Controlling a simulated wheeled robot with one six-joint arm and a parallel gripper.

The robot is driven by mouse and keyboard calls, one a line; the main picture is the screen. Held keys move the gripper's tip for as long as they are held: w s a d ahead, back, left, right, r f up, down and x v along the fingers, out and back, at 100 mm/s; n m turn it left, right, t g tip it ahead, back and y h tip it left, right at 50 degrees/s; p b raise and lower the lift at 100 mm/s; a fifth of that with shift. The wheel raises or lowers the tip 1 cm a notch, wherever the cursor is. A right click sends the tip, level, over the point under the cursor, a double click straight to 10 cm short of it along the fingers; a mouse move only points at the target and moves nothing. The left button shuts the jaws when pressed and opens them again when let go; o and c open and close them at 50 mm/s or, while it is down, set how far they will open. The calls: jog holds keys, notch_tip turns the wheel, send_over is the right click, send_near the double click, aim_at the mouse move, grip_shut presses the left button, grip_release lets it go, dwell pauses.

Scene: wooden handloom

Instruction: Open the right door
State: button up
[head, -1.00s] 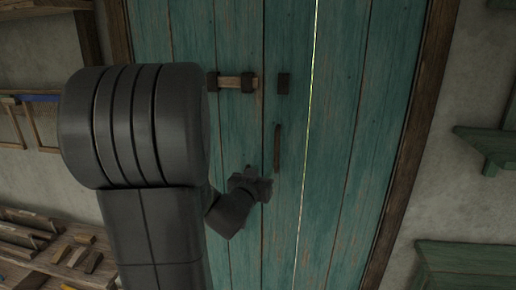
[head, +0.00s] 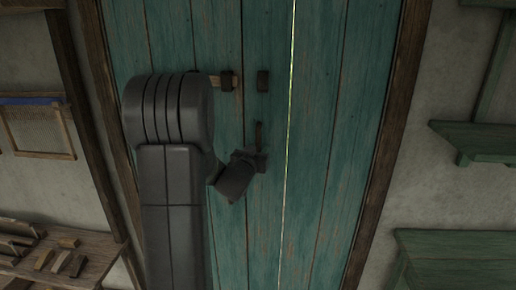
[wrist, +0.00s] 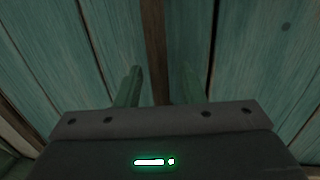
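The teal plank door (head: 320,150) fills the middle of the head view. A thin bright vertical gap runs down it, right of the slim brown handle (head: 258,133). My gripper (head: 255,158) is at the handle's lower part. In the wrist view, my gripper (wrist: 160,88) has its two fingers apart, with the brown handle (wrist: 154,45) upright between them. Gaps show beside the handle, so the fingers do not look closed on it. A wooden bolt (head: 216,80) lies left of a separate dark bracket (head: 263,80) and does not reach it. My arm hides the bolt's left part.
A wooden frame (head: 390,130) borders the door on the right. Green shelves (head: 480,137) stick out from the right wall. At the lower left, a wooden bench (head: 60,262) carries several wooden pieces. A framed reed (head: 38,128) hangs on the left wall.

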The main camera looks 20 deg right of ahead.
jog(key=shift+w+d, duration=0.2)
jog(key=shift+d, duration=0.05)
grip_shut()
